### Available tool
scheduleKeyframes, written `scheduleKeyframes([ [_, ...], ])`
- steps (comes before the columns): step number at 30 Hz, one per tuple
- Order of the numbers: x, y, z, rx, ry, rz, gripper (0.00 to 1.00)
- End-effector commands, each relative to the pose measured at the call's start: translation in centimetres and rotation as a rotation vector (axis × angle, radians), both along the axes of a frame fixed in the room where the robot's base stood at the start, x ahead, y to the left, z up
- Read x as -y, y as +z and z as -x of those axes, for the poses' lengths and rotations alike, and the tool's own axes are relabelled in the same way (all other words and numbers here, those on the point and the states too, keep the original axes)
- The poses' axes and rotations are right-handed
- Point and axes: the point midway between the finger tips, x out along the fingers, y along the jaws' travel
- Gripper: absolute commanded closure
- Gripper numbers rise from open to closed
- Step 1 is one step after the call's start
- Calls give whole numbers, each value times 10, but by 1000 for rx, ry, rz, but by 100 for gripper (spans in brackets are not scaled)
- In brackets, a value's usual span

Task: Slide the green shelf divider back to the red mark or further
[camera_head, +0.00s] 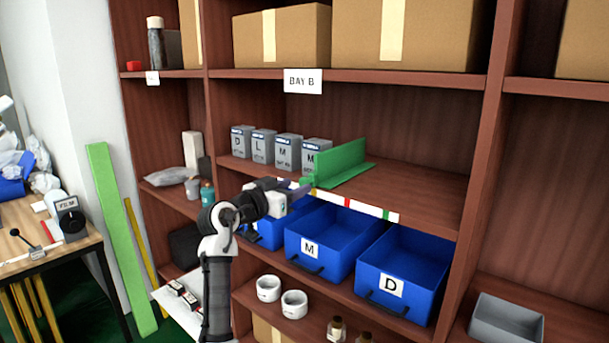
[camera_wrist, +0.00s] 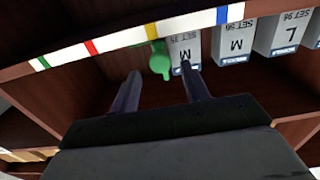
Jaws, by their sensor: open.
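The green shelf divider (camera_head: 340,162) stands upright on the middle shelf, just right of a row of grey boxes in the head view. Its round green knob (camera_wrist: 160,60) is at the front, beside the yellow mark (camera_wrist: 151,32). The red mark (camera_head: 347,201) is on the shelf-edge strip, right of the divider's front end; in the wrist view, turned upside down, it shows to the left (camera_wrist: 91,47). My gripper (camera_wrist: 159,70) is open, its fingertips either side of the knob in that view. I cannot tell whether they touch it.
Several grey boxes (camera_head: 287,151) stand left of the divider. The shelf right of it is bare (camera_head: 420,190). Blue bins (camera_head: 320,238) sit below the shelf edge, under my gripper. A wooden upright (camera_head: 480,130) closes the bay at right.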

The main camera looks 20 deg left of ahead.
Motion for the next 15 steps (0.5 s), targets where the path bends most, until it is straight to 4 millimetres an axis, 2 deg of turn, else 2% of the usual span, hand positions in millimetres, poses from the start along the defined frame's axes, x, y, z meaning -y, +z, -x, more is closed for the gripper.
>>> scheduleKeyframes([
  [1, 4, 4, -10, -2, -2, 0, 54],
  [6, 13, 3, -34, -1, -1, -1, 54],
  [15, 17, 0, -48, 0, 1, 0, 54],
])
